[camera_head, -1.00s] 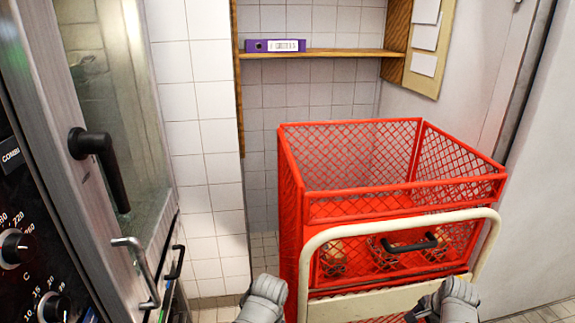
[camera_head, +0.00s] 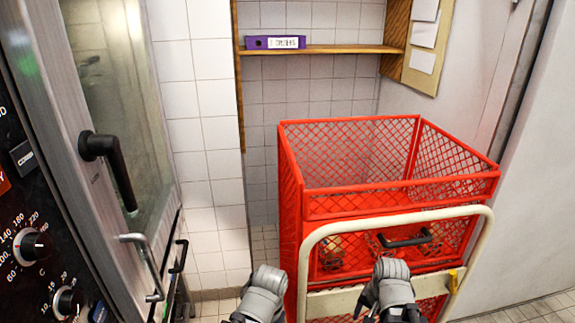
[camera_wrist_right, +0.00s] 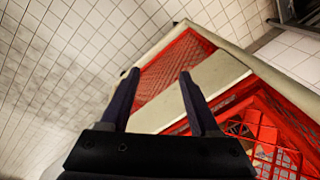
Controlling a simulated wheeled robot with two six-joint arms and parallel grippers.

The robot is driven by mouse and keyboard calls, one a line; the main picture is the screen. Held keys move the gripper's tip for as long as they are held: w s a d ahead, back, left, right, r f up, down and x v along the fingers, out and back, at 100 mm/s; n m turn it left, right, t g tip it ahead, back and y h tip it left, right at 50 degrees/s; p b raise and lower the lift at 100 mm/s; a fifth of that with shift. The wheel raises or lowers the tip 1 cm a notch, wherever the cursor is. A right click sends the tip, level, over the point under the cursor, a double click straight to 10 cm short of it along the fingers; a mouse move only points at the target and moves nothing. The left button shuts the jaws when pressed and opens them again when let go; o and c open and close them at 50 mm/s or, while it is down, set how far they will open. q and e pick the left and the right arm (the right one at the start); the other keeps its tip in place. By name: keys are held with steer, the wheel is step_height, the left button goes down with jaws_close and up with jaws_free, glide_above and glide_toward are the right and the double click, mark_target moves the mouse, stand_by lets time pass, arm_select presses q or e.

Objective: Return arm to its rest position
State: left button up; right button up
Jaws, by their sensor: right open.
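My right arm (camera_head: 391,285) rises from the bottom edge of the head view, in front of the red cart. In the right wrist view my right gripper (camera_wrist_right: 159,75) is open. Its two dark fingers stand apart with nothing seen between them but the cart behind. My left arm (camera_head: 264,290) shows as a grey link at the bottom of the head view, left of the cart. The left gripper's fingers are not seen.
The red mesh cart (camera_head: 402,208) with a cream push frame (camera_head: 322,236) stands close ahead; round items inside are partly hidden. An oven with a black door handle (camera_head: 108,170) is at the left. A purple binder (camera_head: 274,42) lies on a wooden shelf (camera_head: 330,50).

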steer(key=s+a+r+n+h+p, duration=0.1)
steer(key=s+a+r+n, duration=0.1)
steer(key=a+n, duration=0.3)
steer(key=s+a+r+n+g+p, duration=0.1)
steer(key=s+a+n+p, duration=0.1)
steer(key=a+n, duration=0.4)
steer(key=s+a, duration=0.1)
steer(key=a, duration=0.3)
steer(key=shift+r+g+h, duration=0.3)
steer(key=shift+r+h, duration=0.1)
steer(key=shift+s+a, duration=0.1)
steer(key=shift+c, duration=0.3)
